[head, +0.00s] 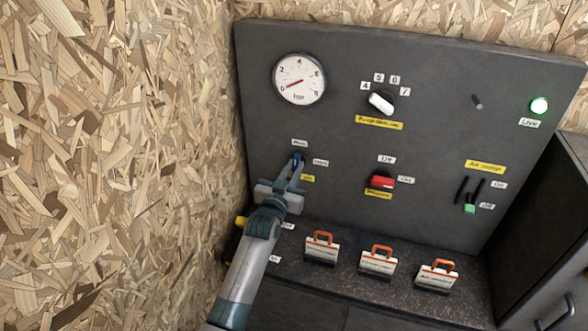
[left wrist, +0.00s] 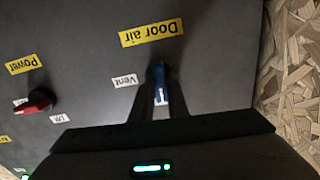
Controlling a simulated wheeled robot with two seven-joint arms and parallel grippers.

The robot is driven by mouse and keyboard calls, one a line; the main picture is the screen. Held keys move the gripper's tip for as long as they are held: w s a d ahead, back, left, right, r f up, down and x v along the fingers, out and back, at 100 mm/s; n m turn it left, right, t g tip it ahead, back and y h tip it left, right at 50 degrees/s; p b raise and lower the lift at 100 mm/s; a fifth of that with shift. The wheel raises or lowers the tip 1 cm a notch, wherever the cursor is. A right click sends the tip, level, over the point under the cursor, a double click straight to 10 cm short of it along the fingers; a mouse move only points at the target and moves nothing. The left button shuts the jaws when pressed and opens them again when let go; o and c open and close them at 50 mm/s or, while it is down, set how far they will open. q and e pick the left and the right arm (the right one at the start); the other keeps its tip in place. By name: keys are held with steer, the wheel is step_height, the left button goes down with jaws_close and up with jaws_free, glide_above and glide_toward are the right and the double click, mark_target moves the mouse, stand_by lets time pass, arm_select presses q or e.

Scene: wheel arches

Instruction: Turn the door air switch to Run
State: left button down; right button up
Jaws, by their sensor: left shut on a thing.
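The door air switch is a blue knob (head: 297,157) at the lower left of the dark panel. In the left wrist view, which is upside down, the blue knob (left wrist: 158,74) sits between my fingers with a white mark at its lower end. My left gripper (head: 296,164) is shut on it. The yellow Door air label (left wrist: 152,34) and white Vent label (left wrist: 125,80) show there. In the head view a small white label (head: 300,143) is above the knob, too small to read surely. My right gripper is not in view.
A chipboard wall (head: 120,150) stands close to the left of my arm. A red power knob (head: 381,181), white selector knob (head: 381,101) and gauge (head: 299,79) are on the panel. Several orange-handled blocks, one in the middle (head: 378,262), stand on the ledge below.

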arm_select(q)
steer(key=shift+f+n, duration=0.1)
steer(key=shift+n, duration=0.4)
steer(key=c, duration=1.7)
jaws_free()
steer(key=shift+s, duration=0.15)
steer(key=shift+b+v, duration=2)
steer(key=shift+v, duration=6.65)
